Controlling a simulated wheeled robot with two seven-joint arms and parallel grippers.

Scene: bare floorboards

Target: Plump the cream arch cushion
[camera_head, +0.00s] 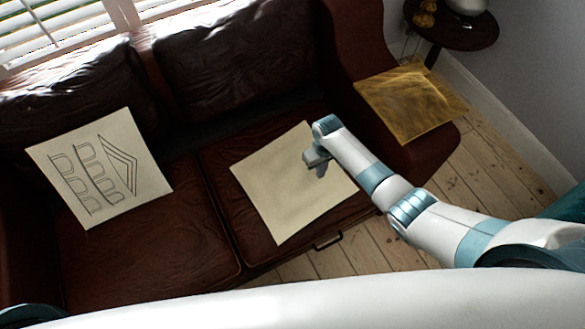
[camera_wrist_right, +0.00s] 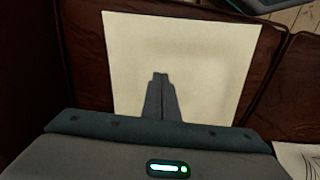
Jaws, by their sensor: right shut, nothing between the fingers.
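A cream square cushion with dark line drawings of arches (camera_head: 85,180) lies on the left side of the brown leather sofa. Its corner also shows at the lower right of the right wrist view (camera_wrist_right: 302,157). A plain cream cushion (camera_head: 275,200) lies on the right seat and fills the middle of the right wrist view (camera_wrist_right: 210,60). No arches show on its upper face. My right gripper (camera_head: 318,168) is shut and empty over this plain cushion; whether it touches is unclear. The shut fingers show in the right wrist view (camera_wrist_right: 160,80). My left gripper is out of view.
The brown leather sofa (camera_head: 140,250) has a high back and a right armrest, on which a golden-yellow cushion (camera_head: 410,100) lies. A small dark round table (camera_head: 465,28) stands behind. Floorboards (camera_head: 335,260) show in front and at right.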

